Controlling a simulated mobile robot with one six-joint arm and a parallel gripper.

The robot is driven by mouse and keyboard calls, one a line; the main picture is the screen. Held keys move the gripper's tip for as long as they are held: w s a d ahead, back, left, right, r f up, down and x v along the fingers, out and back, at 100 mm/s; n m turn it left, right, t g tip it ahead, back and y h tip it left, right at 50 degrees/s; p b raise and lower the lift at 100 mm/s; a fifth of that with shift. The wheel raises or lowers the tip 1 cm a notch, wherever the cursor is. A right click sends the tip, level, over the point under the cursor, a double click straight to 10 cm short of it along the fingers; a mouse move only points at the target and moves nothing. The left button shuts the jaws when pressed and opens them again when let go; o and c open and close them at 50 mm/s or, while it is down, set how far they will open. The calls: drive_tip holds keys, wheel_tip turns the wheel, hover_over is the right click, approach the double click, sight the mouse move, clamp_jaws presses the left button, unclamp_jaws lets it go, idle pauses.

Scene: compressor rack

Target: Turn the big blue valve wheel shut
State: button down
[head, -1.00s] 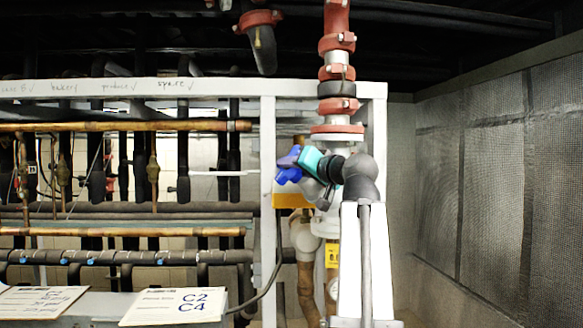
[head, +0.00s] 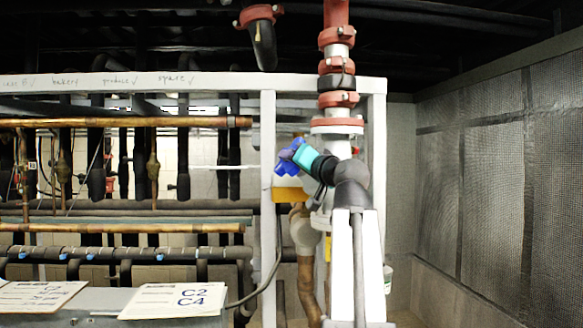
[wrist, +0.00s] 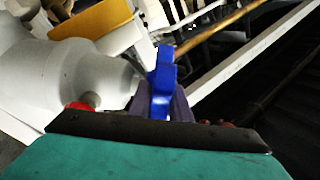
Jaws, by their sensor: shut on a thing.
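The blue valve wheel (head: 285,163) shows at the left end of my arm in the head view, in front of the white rack post. In the wrist view the blue wheel (wrist: 162,84) stands edge-on between the fingers of my gripper (wrist: 165,105), beside a pale grey valve body (wrist: 90,75). My gripper (head: 302,155), with its teal body, is shut on the wheel's rim in the head view. Part of the wheel is hidden behind the fingers and the teal body.
A red and white vertical pipe (head: 337,80) rises behind my arm. A yellow box (head: 290,194) sits just below the wheel. White rack posts (head: 268,240) stand close to the left. A mesh-covered wall (head: 500,180) is at the right, with open floor before it.

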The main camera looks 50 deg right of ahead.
drive_tip(key=m+h+b, duration=0.1)
drive_tip(key=t+h+b, duration=0.1)
drive_tip(key=h+b, duration=0.1)
drive_tip(key=shift+f+m, duration=0.25)
drive_tip(key=shift+m, duration=0.15)
drive_tip(key=shift+r+m+h+b, duration=0.15)
drive_tip(key=shift+m+h+b, duration=0.5)
drive_tip(key=shift+h, duration=0.5)
drive_tip(key=shift+r+m+h+b, duration=0.15)
drive_tip(key=shift+m+h+b, duration=0.45)
drive_tip(key=shift+h, duration=0.55)
drive_tip(key=shift+d+r+m+h+p, duration=0.1)
drive_tip(key=shift+r+m+h+p, duration=0.05)
drive_tip(key=shift+m+h+p, duration=0.6)
drive_tip(key=shift+r+h, duration=0.1)
drive_tip(key=shift+h, duration=0.35)
drive_tip(key=m+g+h+p, duration=0.1)
drive_tip(key=h+p, duration=0.1)
drive_tip(key=p, duration=0.1)
drive_tip(key=m+g+h+p, duration=0.1)
drive_tip(key=m+h+p, duration=0.1)
drive_tip(key=p, duration=0.1)
drive_tip(key=shift+r, duration=0.2)
drive_tip(key=shift+w+f+m+g+h+p, duration=0.1)
drive_tip(key=shift+m+g+h+p, duration=0.7)
drive_tip(key=shift+m+g+h, duration=0.9)
